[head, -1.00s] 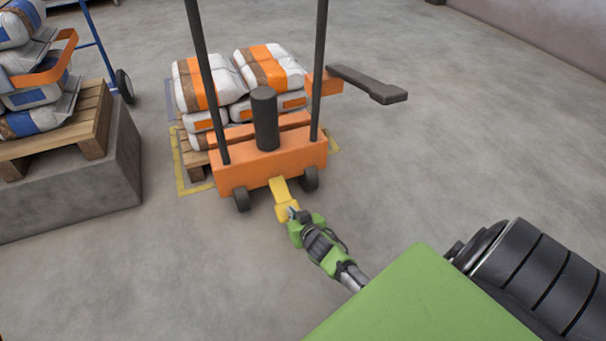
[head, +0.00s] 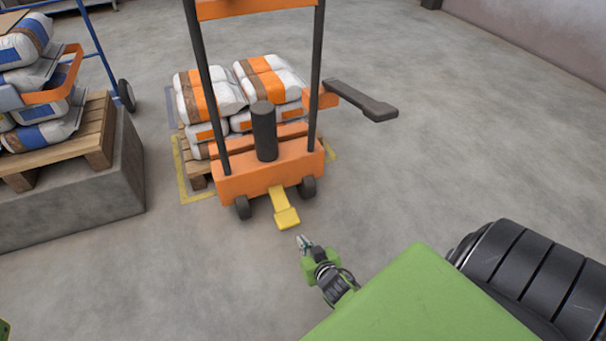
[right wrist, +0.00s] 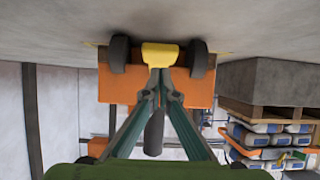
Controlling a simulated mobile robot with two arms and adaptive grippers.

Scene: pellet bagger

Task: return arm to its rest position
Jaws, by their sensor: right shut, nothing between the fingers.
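My right gripper (head: 303,241) is shut and empty in the head view, a short way in front of the yellow pedal (head: 286,214) of an orange stacker (head: 265,172). A gap of bare floor shows between the fingertips and the pedal. In the right wrist view the shut fingers (right wrist: 160,76) point toward the yellow pedal (right wrist: 160,54), with the stacker's wheels on both sides of it. My right arm reaches out from beside my green body. My left gripper does not show; only a small green bit shows at the lower left edge.
A pallet of white and orange bags (head: 210,92) stands behind the stacker's mast. A dark lever (head: 362,100) sticks out to its right. At left a concrete block (head: 70,205) carries a wooden pallet with blue-marked bags. The floor at right is clear.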

